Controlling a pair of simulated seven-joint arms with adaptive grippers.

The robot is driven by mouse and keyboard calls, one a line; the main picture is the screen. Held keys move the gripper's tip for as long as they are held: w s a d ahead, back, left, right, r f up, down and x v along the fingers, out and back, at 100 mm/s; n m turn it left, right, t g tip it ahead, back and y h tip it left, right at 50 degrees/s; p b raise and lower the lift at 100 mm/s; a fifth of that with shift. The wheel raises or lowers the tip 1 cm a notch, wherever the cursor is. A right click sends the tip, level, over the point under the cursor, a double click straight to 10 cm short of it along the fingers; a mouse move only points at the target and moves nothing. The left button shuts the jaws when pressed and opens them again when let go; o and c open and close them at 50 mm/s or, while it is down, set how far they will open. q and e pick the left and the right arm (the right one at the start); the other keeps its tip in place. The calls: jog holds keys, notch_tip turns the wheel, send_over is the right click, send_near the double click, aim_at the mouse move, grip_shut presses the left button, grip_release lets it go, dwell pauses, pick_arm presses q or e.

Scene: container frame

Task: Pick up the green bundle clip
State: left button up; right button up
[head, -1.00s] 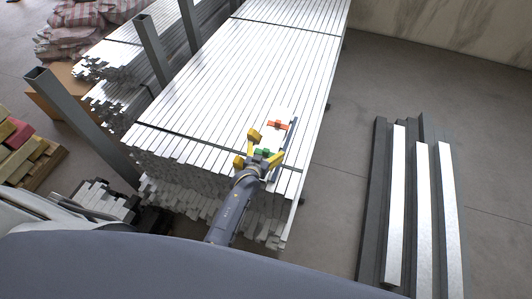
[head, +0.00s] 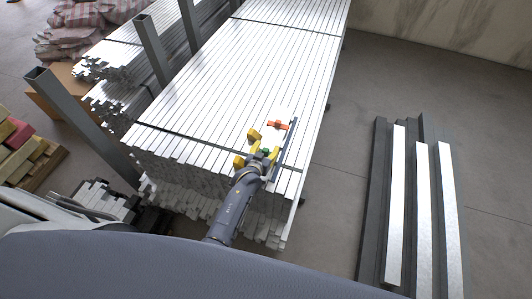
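The green bundle clip (head: 265,152) shows as a small green patch on the near end of the stacked metal bars, partly hidden by my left gripper. My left gripper (head: 266,143), with yellow fingers, is right over the clip. Its fingers stand apart, one to the left and one to the right of the green patch. I cannot tell whether they touch the clip. My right gripper is not in view.
An orange clip (head: 278,125) lies just beyond the gripper on a white patch. A thin blue-grey bar (head: 287,143) runs close to the right finger. The bar stack (head: 250,70) has dark straps. Grey posts (head: 152,45) stand at left; loose beams (head: 423,205) lie on the floor at right.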

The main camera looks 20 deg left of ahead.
pick_arm(q)
jog(key=shift+s+a+f, duration=0.1)
jog(key=shift+s+f, duration=0.2)
jog(key=shift+f, duration=0.1)
grip_shut()
jog(key=shift+f, duration=0.1)
jog(key=shift+s, duration=0.1)
